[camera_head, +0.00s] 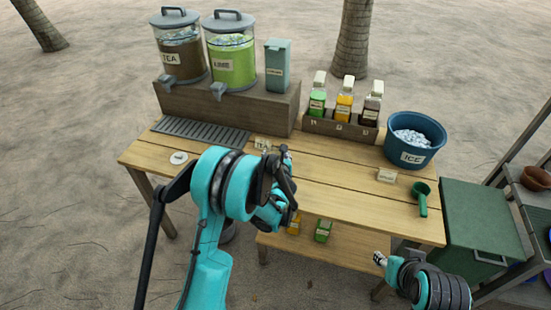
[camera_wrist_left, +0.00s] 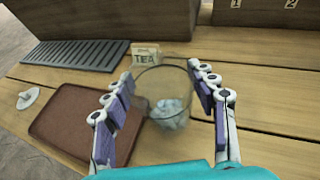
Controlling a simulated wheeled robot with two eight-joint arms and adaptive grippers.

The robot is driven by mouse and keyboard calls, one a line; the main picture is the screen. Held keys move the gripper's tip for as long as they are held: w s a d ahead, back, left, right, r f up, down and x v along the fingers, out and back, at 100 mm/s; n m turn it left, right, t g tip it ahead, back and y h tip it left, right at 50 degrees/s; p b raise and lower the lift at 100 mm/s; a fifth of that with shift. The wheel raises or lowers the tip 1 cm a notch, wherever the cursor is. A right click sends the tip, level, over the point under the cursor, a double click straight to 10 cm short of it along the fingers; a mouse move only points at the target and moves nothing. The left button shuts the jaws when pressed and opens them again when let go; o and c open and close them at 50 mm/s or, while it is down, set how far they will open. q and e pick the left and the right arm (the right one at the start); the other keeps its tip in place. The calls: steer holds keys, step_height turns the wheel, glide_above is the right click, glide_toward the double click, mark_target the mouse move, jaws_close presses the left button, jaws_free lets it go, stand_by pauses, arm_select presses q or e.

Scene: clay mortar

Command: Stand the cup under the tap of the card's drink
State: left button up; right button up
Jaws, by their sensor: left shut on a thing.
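The cup (camera_wrist_left: 170,86) is clear glass with ice in its bottom. It stands between the fingers of my left gripper (camera_wrist_left: 160,80), which is shut on it; my arm hides the cup in the head view. A card reading TEA (camera_wrist_left: 146,57) stands just behind the cup. The tea dispenser (camera_head: 181,58), with dark liquid and a grey tap (camera_head: 166,80), is at the back left on a wooden riser. The lime dispenser (camera_head: 232,62) and its tap (camera_head: 218,91) are to its right. My right gripper (camera_head: 380,259) is low at the right, away from the cup, its fingers too small to judge.
A dark slatted drip grate (camera_head: 200,133) lies before the riser (camera_head: 225,104). A brown tray (camera_wrist_left: 70,120) lies left of the cup. A grey-blue box (camera_head: 278,65), a bottle rack (camera_head: 340,127), an ice bucket (camera_head: 414,141) and a green scoop (camera_head: 421,200) are further right.

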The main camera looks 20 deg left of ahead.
arm_select(q)
step_height(320, 180, up, 2)
steer(key=shift+r+p, duration=0.2)
steer(key=shift+p, duration=0.2)
arm_select(e)
step_height(320, 180, up, 5)
steer(key=p, duration=0.3)
steer(key=shift+f, duration=0.15)
steer(key=shift+c, duration=1)
arm_select(q)
steer(key=s+d+r, duration=0.5)
steer(key=d+r, duration=0.1)
steer(key=d, duration=0.4)
steer(key=shift+r, duration=0.3)
arm_select(e)
steer(key=shift+a, duration=0.1)
